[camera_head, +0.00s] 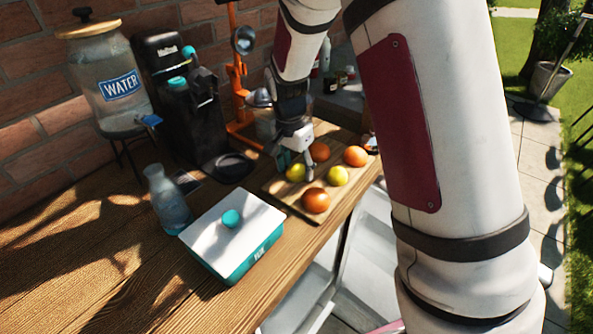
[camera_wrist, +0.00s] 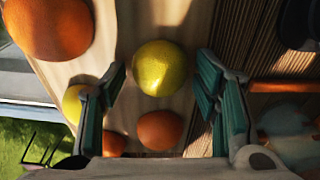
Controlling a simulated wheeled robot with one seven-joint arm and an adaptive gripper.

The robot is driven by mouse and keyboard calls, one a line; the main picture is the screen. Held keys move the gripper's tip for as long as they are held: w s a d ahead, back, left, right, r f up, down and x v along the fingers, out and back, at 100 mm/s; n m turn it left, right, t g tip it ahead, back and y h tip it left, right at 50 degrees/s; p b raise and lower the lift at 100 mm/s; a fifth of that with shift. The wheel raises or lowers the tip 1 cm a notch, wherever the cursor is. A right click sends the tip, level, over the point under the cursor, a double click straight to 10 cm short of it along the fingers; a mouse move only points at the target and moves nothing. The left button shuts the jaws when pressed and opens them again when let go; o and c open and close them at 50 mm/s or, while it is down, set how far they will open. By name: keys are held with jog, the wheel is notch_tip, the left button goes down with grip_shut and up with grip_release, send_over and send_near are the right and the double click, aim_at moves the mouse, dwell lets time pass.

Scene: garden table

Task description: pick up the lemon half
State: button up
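A yellow lemon (camera_wrist: 158,68) lies on the wooden board between and a little beyond my gripper's fingers in the wrist view. It looks rounded; I cannot make out a cut face. It also shows just below my gripper in the head view (camera_head: 296,173). My gripper (camera_wrist: 160,88) is open, with one teal-padded finger on each side of the lemon and gaps on both sides. In the head view my gripper (camera_head: 295,160) points down at the board. A second yellow lemon (camera_head: 337,176) lies to the right, and shows behind the left finger in the wrist view (camera_wrist: 74,103).
Three oranges lie on the cutting board (camera_head: 278,188): a front one (camera_head: 315,201), a right one (camera_head: 355,156) and a back one (camera_head: 319,152). A white-lidded teal box (camera_head: 232,262), a glass carafe (camera_head: 168,205), a black coffee machine (camera_head: 185,110) and a water dispenser (camera_head: 112,100) stand left.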

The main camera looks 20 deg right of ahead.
jog(key=c, duration=0.7)
jog(key=shift+o, duration=0.2)
jog(key=shift+r, duration=0.1)
